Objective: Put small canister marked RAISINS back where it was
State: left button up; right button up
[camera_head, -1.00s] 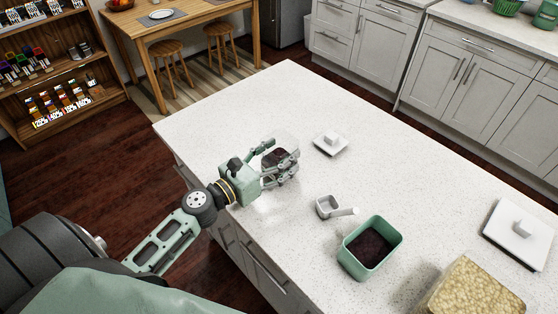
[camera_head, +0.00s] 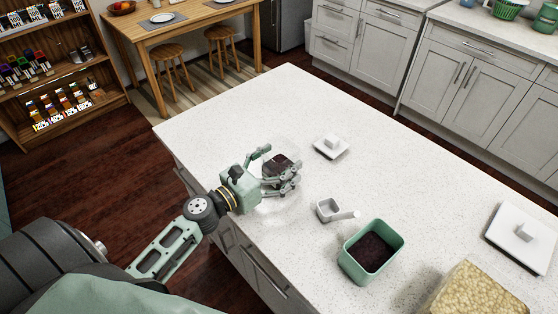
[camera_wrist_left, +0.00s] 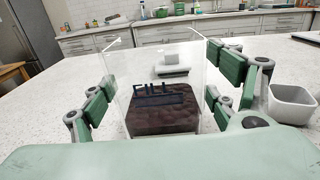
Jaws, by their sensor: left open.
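A small clear canister (camera_head: 279,160) with dark contents stands open-topped on the white counter. In the left wrist view the canister (camera_wrist_left: 164,85) shows the word FILL over a line, with the dark contents below it; no RAISINS mark can be read. My left gripper (camera_head: 281,165) is open, with its fingers on both sides of the canister and gaps beside its walls. A small white square lid with a knob (camera_head: 331,146) lies apart on the counter; it also shows behind the canister in the left wrist view (camera_wrist_left: 171,69). My right gripper is not in view.
A grey scoop (camera_head: 329,210) and a green tub (camera_head: 352,262) with dark contents lie to the right. A large canister of pale pieces (camera_head: 475,292) and a large white lid (camera_head: 518,238) are farther right. Wooden shelves (camera_head: 108,75) stand across the floor.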

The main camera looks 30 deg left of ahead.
pick_arm(q)
jog(key=shift+r, duration=0.15)
jog(key=shift+s, duration=0.25)
jog(key=b+v, duration=0.3)
jog(key=v, duration=0.7)
jog(key=shift+s+a, duration=0.25)
jog(key=shift+s, duration=0.05)
jog(key=shift+s+a+b, duration=0.15)
jog(key=shift+s+b, duration=0.15)
jog(key=shift+s, duration=0.1)
